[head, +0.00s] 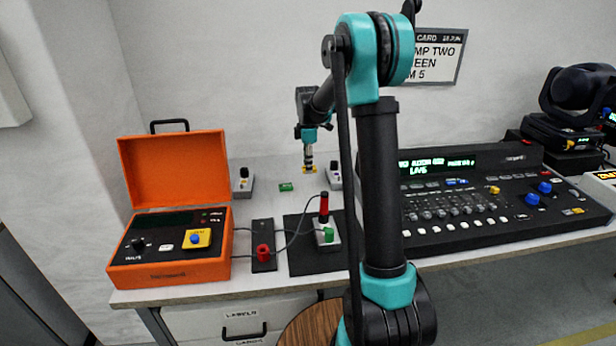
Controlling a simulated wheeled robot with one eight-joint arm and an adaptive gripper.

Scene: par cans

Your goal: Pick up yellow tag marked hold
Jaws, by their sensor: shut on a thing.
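My gripper (308,162) is at the back of the table, pointing down, with its fingers shut on a small yellow tag (309,170). The tag is at the fingertips, close above or at the table surface; I cannot tell whether it touches. Any word on it is too small to read.
A green tag (286,187) lies left of my gripper. Small grey boxes (242,180) stand on either side. An open orange case (170,250) is at the left, with a cabled black panel (315,258) beside it. A lighting console (480,205) fills the right.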

